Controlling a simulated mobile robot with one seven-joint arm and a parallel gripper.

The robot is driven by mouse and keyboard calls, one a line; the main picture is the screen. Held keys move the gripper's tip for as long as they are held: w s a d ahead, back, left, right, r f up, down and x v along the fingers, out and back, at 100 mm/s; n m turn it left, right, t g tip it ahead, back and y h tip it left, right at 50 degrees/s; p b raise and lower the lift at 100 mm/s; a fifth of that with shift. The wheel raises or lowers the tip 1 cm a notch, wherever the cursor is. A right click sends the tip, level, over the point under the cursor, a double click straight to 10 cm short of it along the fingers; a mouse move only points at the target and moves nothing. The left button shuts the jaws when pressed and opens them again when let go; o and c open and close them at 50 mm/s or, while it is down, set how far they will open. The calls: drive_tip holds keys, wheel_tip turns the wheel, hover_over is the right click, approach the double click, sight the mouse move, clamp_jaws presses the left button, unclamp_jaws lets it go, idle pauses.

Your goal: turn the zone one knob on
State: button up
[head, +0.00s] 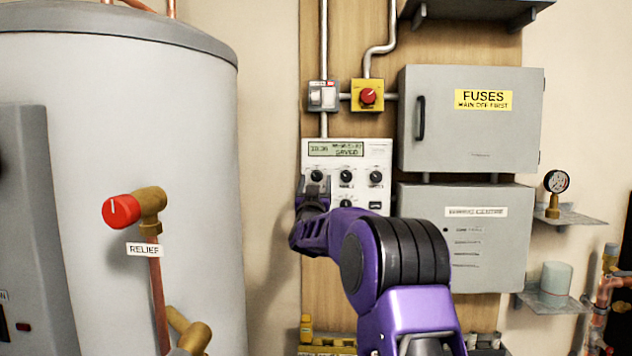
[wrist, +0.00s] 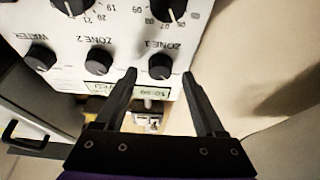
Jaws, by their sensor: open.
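The zone one knob (wrist: 161,66) is a round black knob on the white heating controller (wrist: 135,25), beside its printed ZONE 1 label in the wrist view. In the head view it is the left knob (head: 316,175) of the row below the display. My gripper (wrist: 159,75) is open, with one finger to each side of the knob and a gap on both sides. In the head view my gripper (head: 315,184) is at the controller's left side, its fingertips near the knob. I cannot tell how deep the fingertips reach around it or clearly read its pointer.
The zone 2 knob (wrist: 99,61) and water knob (wrist: 39,58) are alongside. A dial knob (wrist: 166,8) is on the opposite side from the display. A grey fuse box (head: 470,125) and red relief knob (head: 121,211) flank the panel.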

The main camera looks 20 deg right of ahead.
drive_tip(key=shift+w+d+r, duration=0.2)
drive_tip(key=shift+w+d, duration=0.05)
drive_tip(key=shift+w, duration=0.25)
clamp_jaws()
